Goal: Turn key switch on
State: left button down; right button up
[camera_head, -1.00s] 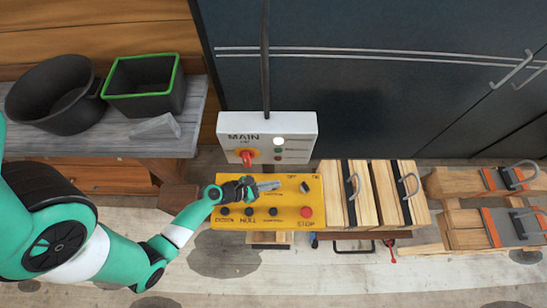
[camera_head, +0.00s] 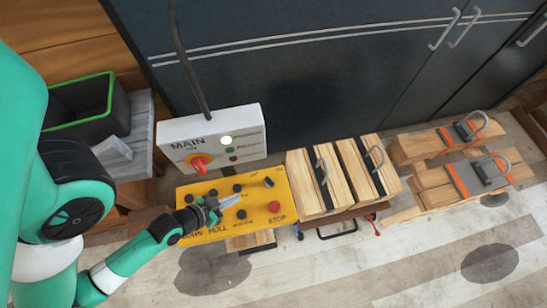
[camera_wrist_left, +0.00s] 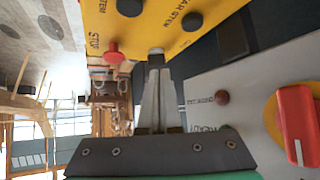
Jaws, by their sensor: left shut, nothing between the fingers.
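The yellow control panel (camera_head: 205,228) carries several black knobs and a red STOP button (camera_head: 274,208). A small dark switch between the OFF and ON labels, the key switch (camera_head: 268,182), sits near its upper right corner. My left gripper (camera_head: 235,199) is shut and empty over the panel, its fingertips left of and a little below the switch in the head view. In the left wrist view, the closed fingers (camera_wrist_left: 155,62) point at the panel's edge (camera_wrist_left: 165,35), with the STOP button (camera_wrist_left: 112,52) to their left. I cannot clearly make out the key switch there. My right gripper is not in view.
A white MAIN box (camera_head: 240,120) with a red rotary switch (camera_head: 199,163) and a cable stands just behind the panel. Clamped wooden blocks (camera_head: 315,190) stand to the right. A green-rimmed black bin (camera_head: 85,110) is on a grey bench at left. Dark cabinets close off the back.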

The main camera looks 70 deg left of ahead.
aim_at(266, 182)
pick_arm(q)
jog(key=shift+w+f, duration=0.15)
jog(key=shift+f, duration=0.55)
jog(key=x, duration=0.8)
jog(key=shift+a, duration=0.1)
jog(key=shift+w+a+f+p, duration=0.15)
jog(key=shift+w+a, duration=0.15)
jog(key=shift+w, duration=0.35)
jog(key=shift+w+a+p, duration=0.1)
jog(key=shift+w+a, duration=0.25)
jog(key=shift+w, duration=0.3)
jog(key=shift+w+a+f+p, duration=0.15)
jog(key=shift+w+a, duration=0.15)
jog(key=shift+w, duration=0.4)
jog(key=shift+r, duration=0.1)
jog(key=shift+w, duration=0.1)
